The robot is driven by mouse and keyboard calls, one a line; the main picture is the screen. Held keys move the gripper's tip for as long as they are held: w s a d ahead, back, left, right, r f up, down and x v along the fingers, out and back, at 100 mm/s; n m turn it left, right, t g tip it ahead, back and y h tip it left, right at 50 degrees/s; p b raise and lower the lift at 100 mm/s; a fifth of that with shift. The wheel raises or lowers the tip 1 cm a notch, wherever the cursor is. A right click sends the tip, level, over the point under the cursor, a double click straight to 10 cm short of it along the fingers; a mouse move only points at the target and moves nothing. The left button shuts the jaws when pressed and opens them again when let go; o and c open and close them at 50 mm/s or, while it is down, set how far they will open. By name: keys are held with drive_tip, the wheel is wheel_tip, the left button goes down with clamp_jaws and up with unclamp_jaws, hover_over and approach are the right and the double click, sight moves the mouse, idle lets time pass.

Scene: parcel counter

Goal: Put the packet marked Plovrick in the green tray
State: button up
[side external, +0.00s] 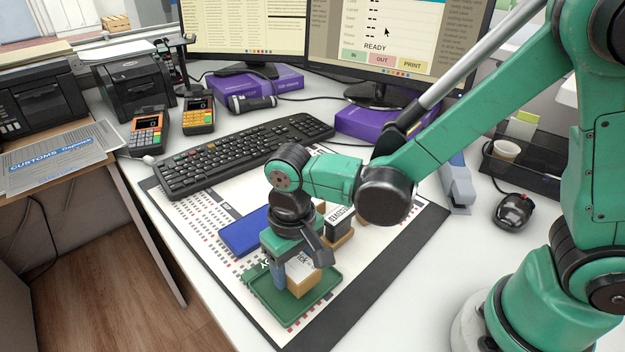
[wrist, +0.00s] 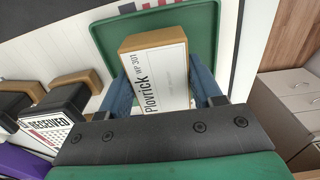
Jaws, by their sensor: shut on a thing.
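The packet marked Plovrick (wrist: 165,75) is a small tan box with a white label, and its name reads clearly in the wrist view. My gripper (side external: 288,275) is shut on it, with one blue finger on each side in the wrist view. The packet also shows below my gripper in the side view (side external: 304,279). The green tray (side external: 266,303) lies on the mat under my gripper, and its rim shows behind the packet in the wrist view (wrist: 100,36). The packet is over the tray; I cannot tell whether it touches the tray floor.
A blue pad (side external: 243,231) lies beside the tray. A stamp marked RECEIVED (wrist: 48,127) and other wooden-based stamps stand close by. The keyboard (side external: 240,160) is behind. A black mouse (side external: 513,210) and a stapler (side external: 458,187) are to the right.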

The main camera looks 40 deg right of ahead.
sight(299, 259)
drive_tip(key=shift+f, duration=0.75)
drive_tip(key=shift+f, duration=0.1)
drive_tip(key=o, duration=1.3)
drive_tip(key=shift+o, duration=0.2)
wheel_tip(299, 259, up, 12)
drive_tip(key=d+t, duration=0.7)
drive_tip(key=d, duration=0.6)
drive_tip(key=shift+s+r, duration=0.4)
drive_tip(key=shift+s, duration=0.05)
